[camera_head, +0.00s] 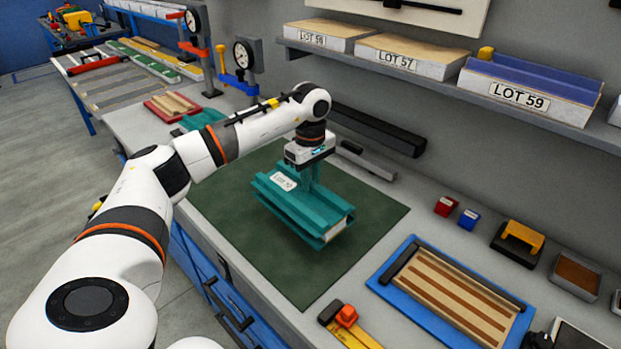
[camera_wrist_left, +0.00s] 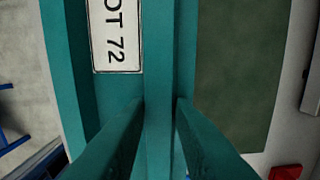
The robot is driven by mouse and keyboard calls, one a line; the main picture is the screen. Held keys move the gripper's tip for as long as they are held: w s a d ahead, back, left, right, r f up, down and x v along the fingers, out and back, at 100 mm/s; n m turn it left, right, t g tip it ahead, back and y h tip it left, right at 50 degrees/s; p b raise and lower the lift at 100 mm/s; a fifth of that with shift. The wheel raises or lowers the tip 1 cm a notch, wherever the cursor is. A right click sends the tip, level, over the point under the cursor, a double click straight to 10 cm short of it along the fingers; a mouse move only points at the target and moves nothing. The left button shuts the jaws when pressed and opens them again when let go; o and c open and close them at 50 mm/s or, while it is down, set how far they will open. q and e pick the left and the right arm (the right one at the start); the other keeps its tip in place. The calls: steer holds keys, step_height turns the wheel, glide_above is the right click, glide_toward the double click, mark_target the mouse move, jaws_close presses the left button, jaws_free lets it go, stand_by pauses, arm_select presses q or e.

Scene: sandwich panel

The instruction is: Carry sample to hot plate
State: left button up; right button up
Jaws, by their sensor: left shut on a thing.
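The sample is a teal block with ribs and a white lot label (camera_head: 297,208), over the green mat in the head view. In the left wrist view its teal face (camera_wrist_left: 62,60) carries a label reading "OT 72". My left gripper (camera_head: 313,180) points down at the sample's top and is shut on its raised middle rib. In the left wrist view the two fingers (camera_wrist_left: 160,105) straddle that rib. I cannot tell whether the sample touches the mat. No object is clearly recognisable as the hot plate. My right gripper is out of view.
The green mat (camera_head: 285,270) has bare room around the sample. A blue-framed striped panel (camera_head: 392,296) lies to the right. Small red (camera_head: 446,206) and blue (camera_head: 469,219) blocks and a yellow-black tool (camera_head: 520,240) stand near the wall. A shelf (camera_head: 450,86) with lot trays overhangs the back.

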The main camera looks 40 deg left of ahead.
mark_target(311, 182)
arm_select(q)
steer(key=shift+r+p, duration=1.35)
steer(key=shift+r, duration=0.65)
steer(key=shift+w+d+p, duration=0.15)
steer(key=shift+d+p, duration=0.45)
steer(key=shift+d, duration=6.6)
steer(key=d, duration=1.4)
steer(key=shift+w+b, duration=0.2)
steer(key=shift+b, duration=0.25)
